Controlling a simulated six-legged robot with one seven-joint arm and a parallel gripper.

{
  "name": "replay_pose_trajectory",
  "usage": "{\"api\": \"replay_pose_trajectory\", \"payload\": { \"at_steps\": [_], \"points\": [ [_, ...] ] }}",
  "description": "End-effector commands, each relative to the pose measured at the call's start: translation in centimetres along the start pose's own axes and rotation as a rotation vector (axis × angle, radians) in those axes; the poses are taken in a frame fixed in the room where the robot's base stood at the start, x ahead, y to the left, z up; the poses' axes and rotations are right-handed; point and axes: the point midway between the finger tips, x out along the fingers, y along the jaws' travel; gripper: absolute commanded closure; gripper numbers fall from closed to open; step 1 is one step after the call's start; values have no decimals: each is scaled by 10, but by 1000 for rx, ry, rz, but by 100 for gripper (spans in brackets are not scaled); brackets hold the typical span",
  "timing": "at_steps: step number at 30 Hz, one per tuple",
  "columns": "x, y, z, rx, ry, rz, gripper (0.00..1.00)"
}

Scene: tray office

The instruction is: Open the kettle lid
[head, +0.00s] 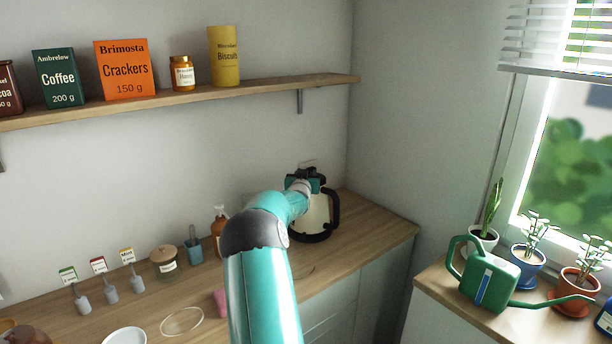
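The kettle (316,218) is cream with a black base and a black handle on its right side. It stands upright at the right end of the wooden counter, near the wall corner. My teal arm reaches across to it and hides its left part. My gripper (305,179) is at the top of the kettle, over the lid area. The lid is mostly hidden by my gripper, so I cannot tell if it is open or closed. The fingers are too small and dark to tell whether they are open, shut or touching the lid.
The counter (355,222) also holds an amber bottle (219,230), a lidded jar (165,264) and a white bowl (125,337). A shelf (275,88) with food packages runs above. A green watering can (489,279) and potted plants stand on the right sill.

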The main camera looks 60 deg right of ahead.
Motion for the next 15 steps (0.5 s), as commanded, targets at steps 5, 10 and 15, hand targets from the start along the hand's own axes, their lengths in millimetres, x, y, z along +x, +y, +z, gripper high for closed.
{"api": "replay_pose_trajectory", "payload": {
  "at_steps": [5, 10, 15],
  "points": [
    [0, 0, 0, 0, 0, 0, 89],
    [0, 0, 0, 0, 1, 0, 100],
    [0, 0, -1, 5, 5, 0, 100]
  ]
}}
